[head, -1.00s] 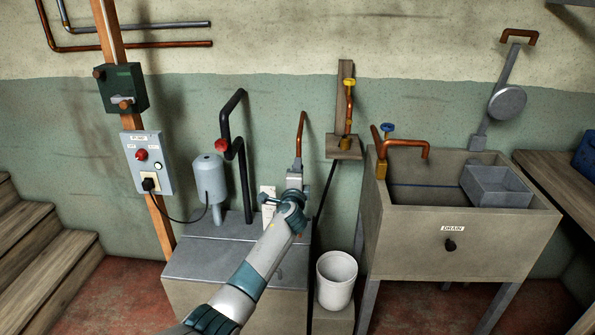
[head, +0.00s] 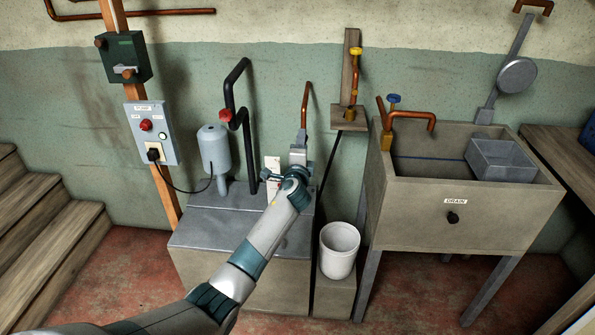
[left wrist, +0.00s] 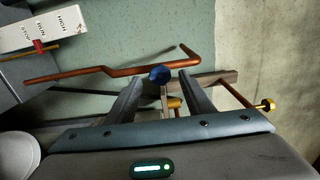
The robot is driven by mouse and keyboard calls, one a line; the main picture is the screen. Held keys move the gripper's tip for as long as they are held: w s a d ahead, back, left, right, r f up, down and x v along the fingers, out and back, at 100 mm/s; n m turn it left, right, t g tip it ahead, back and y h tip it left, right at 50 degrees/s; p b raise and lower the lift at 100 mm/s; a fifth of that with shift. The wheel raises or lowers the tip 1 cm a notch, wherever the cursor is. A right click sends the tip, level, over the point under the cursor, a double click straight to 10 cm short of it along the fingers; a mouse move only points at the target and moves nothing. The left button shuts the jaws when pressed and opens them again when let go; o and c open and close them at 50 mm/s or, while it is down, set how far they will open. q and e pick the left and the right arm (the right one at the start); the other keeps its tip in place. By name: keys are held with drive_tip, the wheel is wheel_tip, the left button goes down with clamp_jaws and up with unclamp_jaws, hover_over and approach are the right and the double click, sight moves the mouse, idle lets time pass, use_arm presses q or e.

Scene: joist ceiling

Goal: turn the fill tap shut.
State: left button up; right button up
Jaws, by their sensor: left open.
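No label marks a fill tap. In the head view a blue-handled tap (head: 391,98) sits on the copper spout at the sink's left corner. A yellow-handled tap (head: 355,51) is on the pipe by the wooden post. My left gripper (head: 272,176) is left of both taps, in front of the white plate and the copper riser. In the left wrist view its fingers (left wrist: 162,95) are open and empty, and a blue knob (left wrist: 160,74) shows between their tips, apparently beyond them. I cannot tell which fitting that knob belongs to. My right gripper is not in view.
The sink (head: 455,228) with a drain knob stands at right. A white bucket (head: 339,252) sits on a low block. A grey pump (head: 215,148), black pipe with red valve (head: 226,114) and switch box (head: 150,130) are at left. A copper riser (head: 306,105) stands behind my gripper.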

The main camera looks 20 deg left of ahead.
use_arm(q)
drive_tip(key=v, duration=1.4)
drive_tip(key=shift+s, duration=0.4)
drive_tip(key=shift+d, duration=0.1)
drive_tip(key=s+d+f+n+g+h, duration=0.15)
drive_tip(key=s+f, duration=0.45)
drive_tip(key=f, duration=0.6)
drive_tip(key=s+d+f+n+g+h, duration=0.1)
drive_tip(key=s+f+n+g, duration=0.3)
drive_tip(key=f, duration=0.8)
drive_tip(key=s+d+f+g+h, duration=0.1)
drive_tip(key=s+d+f+h, duration=0.1)
drive_tip(key=s+f, duration=0.8)
drive_tip(key=s+d+f+n+g+h, duration=0.1)
drive_tip(key=s+f+n+g, duration=0.4)
drive_tip(key=s+f, duration=1.8)
drive_tip(key=s+d+n, duration=0.1)
drive_tip(key=s+n, duration=0.1)
drive_tip(key=s, duration=0.2)
drive_tip(key=shift+d+f, duration=0.35)
